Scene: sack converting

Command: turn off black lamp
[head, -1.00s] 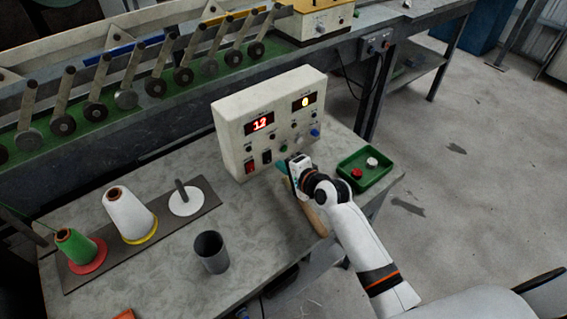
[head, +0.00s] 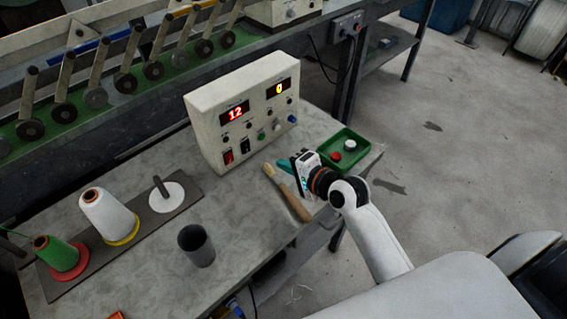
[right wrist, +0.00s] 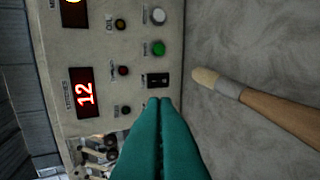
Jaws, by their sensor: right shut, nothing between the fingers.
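The cream control box (head: 205,120) stands on the grey table with two lit displays. The black rocker switch (head: 245,146) is low on its front, beside a red rocker (head: 229,157). In the right wrist view the black switch (right wrist: 158,80) lies just beyond my fingertips; whether it is pressed on or off is too small to tell. My right gripper (head: 283,165) has teal fingers, shut and empty, a short gap in front of the box. In the right wrist view the closed fingertips (right wrist: 160,101) point at the switch. My left gripper is not in view.
A wooden-handled brush (head: 287,192) lies beside my right gripper. A green tray (head: 361,158) with red and white buttons is at the right. A grey cup (head: 197,246) and thread cones (head: 108,215) stand at front left. A green push button (right wrist: 157,49) neighbours the switch.

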